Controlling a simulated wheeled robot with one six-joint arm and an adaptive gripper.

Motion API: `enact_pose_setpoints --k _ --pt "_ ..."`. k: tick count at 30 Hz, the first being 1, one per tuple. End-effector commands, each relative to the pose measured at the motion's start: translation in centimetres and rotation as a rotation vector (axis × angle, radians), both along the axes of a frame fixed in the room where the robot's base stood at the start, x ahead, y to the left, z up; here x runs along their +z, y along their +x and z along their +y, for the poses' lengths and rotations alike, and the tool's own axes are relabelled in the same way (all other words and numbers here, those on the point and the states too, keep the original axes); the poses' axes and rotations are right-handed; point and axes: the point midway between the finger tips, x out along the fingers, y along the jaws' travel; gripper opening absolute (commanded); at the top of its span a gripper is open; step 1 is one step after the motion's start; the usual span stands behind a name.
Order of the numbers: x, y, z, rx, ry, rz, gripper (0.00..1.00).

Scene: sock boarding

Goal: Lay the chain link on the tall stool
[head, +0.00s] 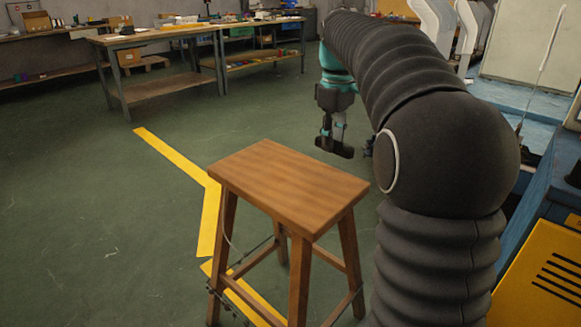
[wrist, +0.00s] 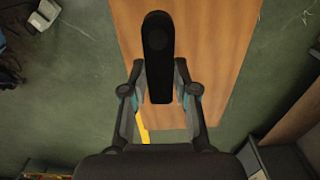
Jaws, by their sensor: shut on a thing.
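The tall stool (head: 285,180) stands upright with a bare brown wooden seat. Its seat also shows in the wrist view (wrist: 215,50), below the gripper. My gripper (head: 334,132) points down near the far right edge of the seat in the head view. It is shut on the dark chain link (head: 335,149), which hangs clear above the seat's height. In the wrist view the black, elongated chain link (wrist: 159,45) lies between the fingertips (wrist: 160,84), with the wooden seat behind it. The gap between link and seat is hard to judge.
Workbenches (head: 160,38) with small items stand at the back left. A yellow floor line (head: 175,155) runs past the stool. A yellow panel (head: 540,280) and blue structure are at the right. The floor left of the stool is clear.

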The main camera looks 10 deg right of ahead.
Motion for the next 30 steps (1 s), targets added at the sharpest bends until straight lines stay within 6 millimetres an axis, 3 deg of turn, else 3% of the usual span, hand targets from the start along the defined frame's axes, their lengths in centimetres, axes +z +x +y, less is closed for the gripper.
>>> enact_pose_setpoints --k 6,12,20,27,30 --pt "-2.7 1.8 4.2 0.006 0.001 0.003 0.0" --pt "-4.6 3.2 6.9 0.002 0.0 0.001 0.0" --pt "-5.8 3.6 7.7 -0.003 0.0 0.002 0.0" --pt "-8.8 3.6 7.7 -0.003 0.001 0.003 0.0" --pt "-9.3 3.6 7.7 -0.003 0.001 -0.001 0.0"
